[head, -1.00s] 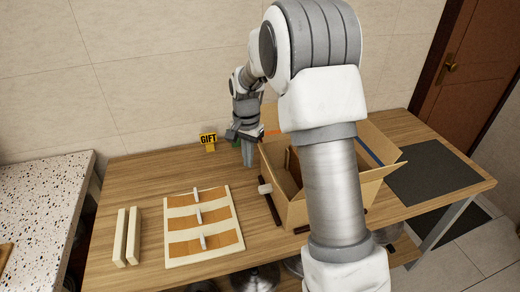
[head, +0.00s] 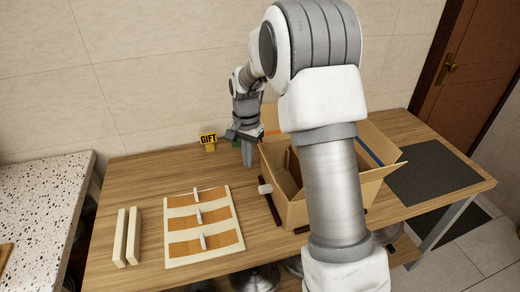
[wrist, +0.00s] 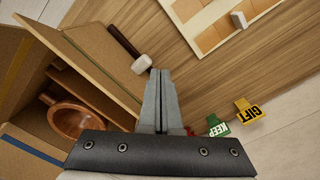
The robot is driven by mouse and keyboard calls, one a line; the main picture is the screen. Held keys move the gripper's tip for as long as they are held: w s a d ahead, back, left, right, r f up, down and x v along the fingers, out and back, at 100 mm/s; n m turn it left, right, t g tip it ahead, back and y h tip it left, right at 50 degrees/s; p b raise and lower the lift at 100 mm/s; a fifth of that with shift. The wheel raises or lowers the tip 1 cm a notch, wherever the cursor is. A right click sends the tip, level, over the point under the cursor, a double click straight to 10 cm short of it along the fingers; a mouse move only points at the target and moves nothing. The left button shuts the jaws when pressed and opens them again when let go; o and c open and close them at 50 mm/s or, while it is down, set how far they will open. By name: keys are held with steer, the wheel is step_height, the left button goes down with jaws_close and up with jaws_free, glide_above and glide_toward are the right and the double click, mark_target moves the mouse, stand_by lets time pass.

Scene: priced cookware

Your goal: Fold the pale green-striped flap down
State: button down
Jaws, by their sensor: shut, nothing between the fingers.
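An open cardboard box (head: 291,214) stands on the table, partly hidden behind my arm in the head view. One panel bears a blue stripe (wrist: 32,145), which also shows in the head view (head: 368,152).
A mallet with a pale head (head: 265,188) lies just left of the box. A yellow GIFT tag (head: 209,140) and a green KEEP tag (wrist: 217,126) stand near my gripper. A divided board (head: 203,222) and two pale bars (head: 127,236) lie left. A dark mat (head: 430,178) lies right.

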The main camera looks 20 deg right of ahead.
steer(key=shift+d, duration=0.15)
steer(key=shift+d+r+p, duration=0.25)
steer(key=shift+d, duration=0.4)
steer(key=shift+d+r+p, duration=0.25)
steer(key=shift+d+r, duration=0.05)
steer(key=shift+d, duration=0.35)
steer(key=shift+d+r+p, duration=0.25)
steer(key=shift+d, duration=0.6)
steer(key=shift+d+r+p, duration=0.2)
steer(key=shift+d, duration=0.4)
steer(key=shift+d+r+p, duration=0.15)
steer(key=shift+d+r, duration=0.05)
steer(key=shift+d, duration=0.6)
